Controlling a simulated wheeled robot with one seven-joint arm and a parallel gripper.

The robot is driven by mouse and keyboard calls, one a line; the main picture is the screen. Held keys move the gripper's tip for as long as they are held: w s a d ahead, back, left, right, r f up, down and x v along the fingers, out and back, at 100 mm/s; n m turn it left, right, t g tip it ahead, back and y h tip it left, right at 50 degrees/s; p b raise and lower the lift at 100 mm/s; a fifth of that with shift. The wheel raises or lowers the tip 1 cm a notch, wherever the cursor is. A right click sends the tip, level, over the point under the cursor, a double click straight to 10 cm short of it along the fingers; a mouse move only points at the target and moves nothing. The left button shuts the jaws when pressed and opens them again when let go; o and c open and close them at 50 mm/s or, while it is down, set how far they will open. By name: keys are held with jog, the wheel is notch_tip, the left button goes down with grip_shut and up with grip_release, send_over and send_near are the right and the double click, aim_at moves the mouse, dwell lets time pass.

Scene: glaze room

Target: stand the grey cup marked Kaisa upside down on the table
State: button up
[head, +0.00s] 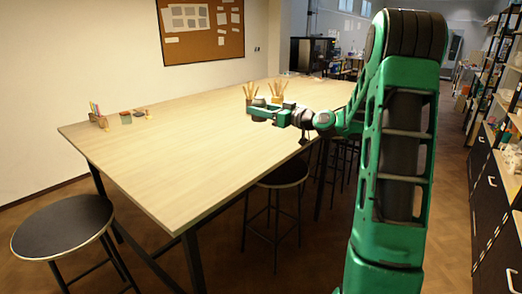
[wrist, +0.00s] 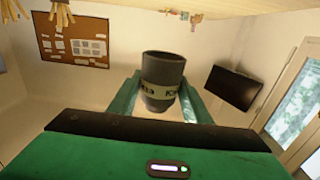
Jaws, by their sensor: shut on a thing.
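My gripper (head: 262,112) is shut on a grey cup (wrist: 164,82), held between its two green fingers (wrist: 162,95). The cup has a pale band with dark lettering; a K shows, but the full name cannot be read. The wrist picture is inverted, with the table (wrist: 275,6) along its top edge. The cup's wider end points toward that edge, so it appears to be held mouth down. In the head view the cup (head: 258,102) is small and partly hidden by my gripper, over the far part of the table (head: 170,150). I cannot tell whether it touches the tabletop.
Wooden holders with sticks (head: 277,90) stand beyond my gripper. The near and middle tabletop is clear. Stools (head: 62,225) stand around the table, and shelves (head: 500,130) line the right side.

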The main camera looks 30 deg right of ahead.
jog(key=f, duration=0.9)
jog(key=d+f, duration=0.1)
jog(key=f, duration=0.4)
jog(key=shift+s+f, duration=0.35)
jog(key=shift+s, duration=0.05)
jog(key=shift+a+f, duration=0.15)
jog(key=shift+f, duration=1.05)
jog(key=shift+f, duration=0.2)
jog(key=o, duration=1.1)
jog(key=shift+o, duration=0.2)
jog(key=shift+s, duration=0.1)
jog(key=v, duration=1)
jog(key=shift+s, duration=0.25)
